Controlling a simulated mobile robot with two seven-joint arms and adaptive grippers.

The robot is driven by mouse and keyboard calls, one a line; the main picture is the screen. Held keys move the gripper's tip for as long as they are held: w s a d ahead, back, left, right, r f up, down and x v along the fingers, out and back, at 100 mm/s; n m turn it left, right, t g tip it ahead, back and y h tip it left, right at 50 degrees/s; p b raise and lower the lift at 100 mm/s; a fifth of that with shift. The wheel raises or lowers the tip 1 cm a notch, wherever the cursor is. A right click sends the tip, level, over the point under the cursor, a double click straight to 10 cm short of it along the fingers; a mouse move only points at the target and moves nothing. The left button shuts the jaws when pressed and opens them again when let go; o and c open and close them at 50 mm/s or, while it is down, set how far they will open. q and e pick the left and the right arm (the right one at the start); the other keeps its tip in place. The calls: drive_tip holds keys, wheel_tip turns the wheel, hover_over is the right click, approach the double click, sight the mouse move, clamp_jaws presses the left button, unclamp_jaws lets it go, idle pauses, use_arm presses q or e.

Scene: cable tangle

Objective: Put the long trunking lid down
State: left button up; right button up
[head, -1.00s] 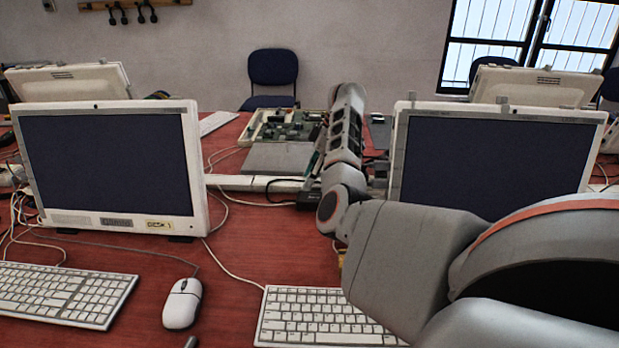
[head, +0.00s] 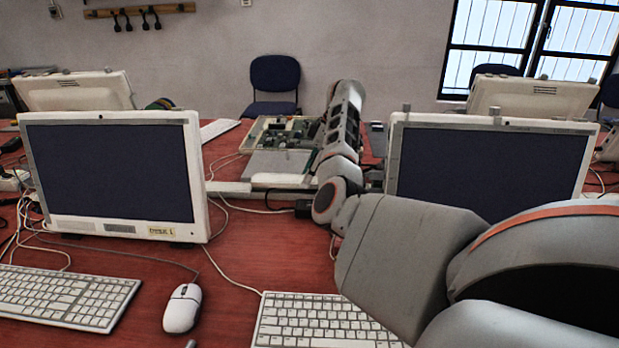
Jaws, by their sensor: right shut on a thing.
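My right arm comes in from the lower right and reaches over the desk between the two front monitors. My right gripper (head: 317,160) is mostly hidden behind my own forearm, near the back of the desk; it is shut on the long trunking lid. A pale strip (head: 283,181) shows beside it, running left to right across the desk behind the monitors. I cannot clearly tell the lid from the trunking there, and my arm covers part of the strip. My left gripper is not in view.
The left monitor (head: 110,172) and right monitor (head: 487,170) flank the arm. A tray of circuit boards (head: 262,128) lies behind the strip. A black box (head: 303,207), loose cables, a mouse (head: 182,308) and keyboards (head: 65,297) lie on the red desk (head: 255,245).

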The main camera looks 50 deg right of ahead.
drive_tip(key=shift+r, duration=0.6)
